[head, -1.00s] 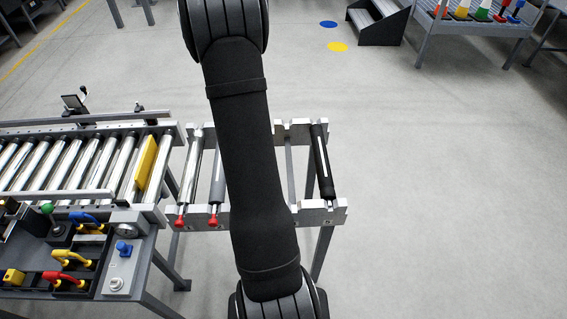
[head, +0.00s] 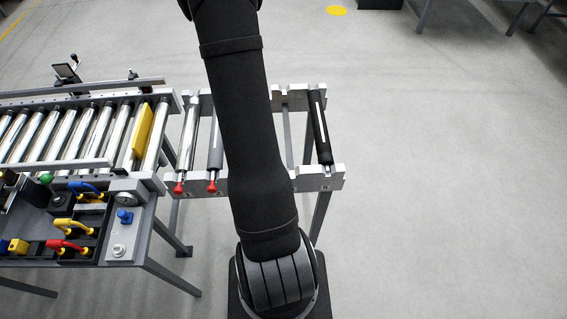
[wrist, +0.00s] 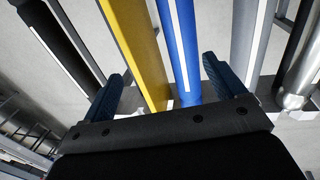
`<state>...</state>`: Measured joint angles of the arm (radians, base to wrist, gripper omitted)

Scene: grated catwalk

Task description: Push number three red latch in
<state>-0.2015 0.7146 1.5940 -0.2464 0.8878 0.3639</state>
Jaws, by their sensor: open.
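Two red latches, one on the left (head: 179,188) and one beside it (head: 212,187), sit at the near ends of a silver roller (head: 188,140) and a grey roller (head: 216,145) in the rack. My arm covers the rack's middle in the head view, so a third red latch is not visible there. In the wrist view my gripper (wrist: 164,68) is open, its two dark blue fingers spread over a yellow roller (wrist: 135,45) and a blue roller (wrist: 180,45). No latch is visible between the fingers, and contact cannot be told.
A black roller (head: 320,130) lies at the rack's right end. A roller conveyor (head: 60,135) with a yellow bar (head: 143,130) stands at the left. Below it is a bench panel with a blue knob (head: 124,216) and coloured handles. The floor at the right is clear.

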